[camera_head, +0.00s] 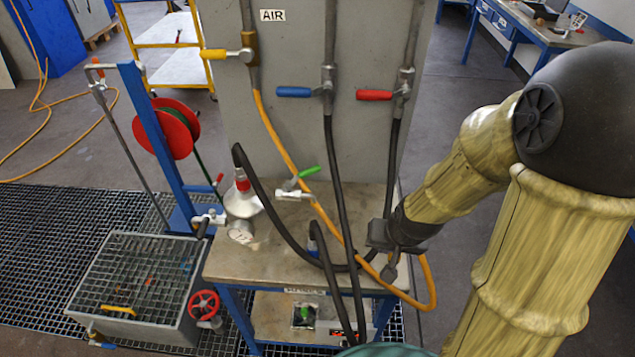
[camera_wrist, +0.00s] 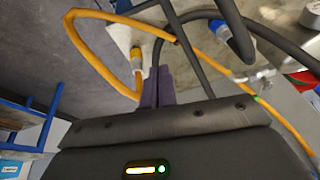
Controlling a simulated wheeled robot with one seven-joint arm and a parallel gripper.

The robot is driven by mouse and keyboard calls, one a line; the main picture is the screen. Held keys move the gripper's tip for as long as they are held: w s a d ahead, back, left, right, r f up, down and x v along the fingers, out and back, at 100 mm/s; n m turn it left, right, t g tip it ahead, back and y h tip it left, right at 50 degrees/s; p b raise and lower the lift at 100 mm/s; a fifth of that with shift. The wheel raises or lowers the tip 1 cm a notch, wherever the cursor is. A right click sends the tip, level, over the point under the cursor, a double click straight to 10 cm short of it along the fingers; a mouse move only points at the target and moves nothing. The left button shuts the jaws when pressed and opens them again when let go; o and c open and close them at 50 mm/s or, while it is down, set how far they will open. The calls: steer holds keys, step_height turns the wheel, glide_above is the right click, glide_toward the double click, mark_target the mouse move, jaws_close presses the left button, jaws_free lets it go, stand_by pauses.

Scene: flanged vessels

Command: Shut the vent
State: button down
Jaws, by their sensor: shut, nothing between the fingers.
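No handle in view is readably marked as the vent. The silver flanged vessel (camera_head: 242,205) with a red band and a round gauge (camera_head: 240,232) stands at the bench's left edge. A white-bodied valve (camera_head: 209,218) with a dark handle is at its left side. A green-handled valve (camera_head: 305,175) is right of the vessel, its lever slanting up to the right. My gripper (camera_head: 389,272) is shut and empty over the bench's right front, apart from both valves. In the wrist view its dark fingers (camera_wrist: 158,88) are together, close to the orange hose and its yellow connector (camera_wrist: 136,58).
The orange hose (camera_head: 290,165) and black hoses (camera_head: 333,190) hang across the bench (camera_head: 225,265) between vessel and gripper. A grey panel behind carries yellow (camera_head: 214,54), blue (camera_head: 294,92) and red (camera_head: 374,95) handles. A grated tank with a red handwheel (camera_head: 204,305) stands left.

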steer(key=w+a+f+m+t+y+b, duration=0.2)
steer(key=w+a+f+m+t+y, duration=0.15)
steer(key=w+a+f, duration=0.2)
steer(key=w+a+r+m+t+y, duration=0.2)
steer(key=w+r+m+t+y, duration=0.1)
steer(key=w+r+m+t, duration=0.1)
steer(key=shift+w+a+r+m+b, duration=0.35)
steer(key=shift+w+r+m, duration=0.5)
steer(key=shift+m, duration=0.4)
steer(key=p, duration=0.1)
glide_toward(303, 176)
step_height(303, 176, down, 4)
steer(key=w+d, duration=0.1)
steer(key=w, duration=0.2)
steer(key=shift+w+a+r+p, duration=0.1)
steer(key=shift+w+a+p, duration=0.35)
steer(key=shift+w, duration=0.35)
steer(key=shift+w+a+p, duration=0.3)
steer(key=shift+w+a, duration=0.15)
steer(key=shift+w, duration=0.35)
steer(key=shift+w+a+y, duration=0.15)
steer(key=shift+y, duration=0.2)
